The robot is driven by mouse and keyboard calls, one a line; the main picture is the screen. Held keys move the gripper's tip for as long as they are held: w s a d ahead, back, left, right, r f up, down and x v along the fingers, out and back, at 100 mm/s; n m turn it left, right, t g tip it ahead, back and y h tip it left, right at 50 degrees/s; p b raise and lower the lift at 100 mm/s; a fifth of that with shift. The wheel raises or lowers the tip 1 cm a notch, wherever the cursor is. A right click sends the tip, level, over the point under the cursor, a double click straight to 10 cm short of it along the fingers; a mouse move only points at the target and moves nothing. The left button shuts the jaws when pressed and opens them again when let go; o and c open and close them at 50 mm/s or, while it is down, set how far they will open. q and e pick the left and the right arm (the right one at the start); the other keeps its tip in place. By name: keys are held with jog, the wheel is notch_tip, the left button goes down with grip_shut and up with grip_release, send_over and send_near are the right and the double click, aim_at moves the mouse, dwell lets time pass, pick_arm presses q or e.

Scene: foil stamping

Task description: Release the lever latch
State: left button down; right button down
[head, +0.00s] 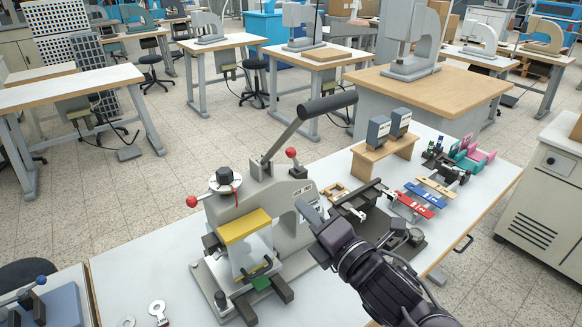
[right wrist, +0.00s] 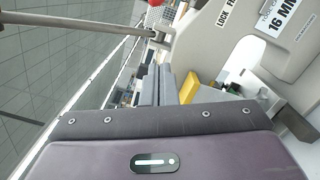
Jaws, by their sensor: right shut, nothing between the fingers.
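The grey stamping press (head: 262,205) stands on the white table. Its long lever (head: 284,137) slants up to the right and ends in a black grip (head: 327,103). A short latch with a red ball (head: 291,153) stands up by the lever's base; the red ball also shows at the top of the right wrist view (right wrist: 155,3), near a "LOCK" label (right wrist: 224,18). My right gripper (head: 306,211) is at the press's right side, below and apart from the red ball. Its fingers (right wrist: 161,82) are together and empty. My left gripper is out of view.
A yellow block (head: 244,226) is on the press front, and another red ball (head: 192,201) sticks out at its left. A wooden stand (head: 384,152) and coloured holders (head: 411,202) lie to the right. Metal tags (head: 158,311) lie at the front left.

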aim_at(294, 158)
jog(key=p+x, duration=0.2)
jog(key=x, duration=0.3)
jog(key=p+x, duration=0.2)
jog(key=x, duration=0.3)
jog(key=shift+r, duration=0.2)
jog(key=w+d+p, duration=0.1)
jog(key=w+d+r+p, duration=0.1)
jog(key=shift+w+d, duration=0.3)
jog(key=shift+w, duration=0.1)
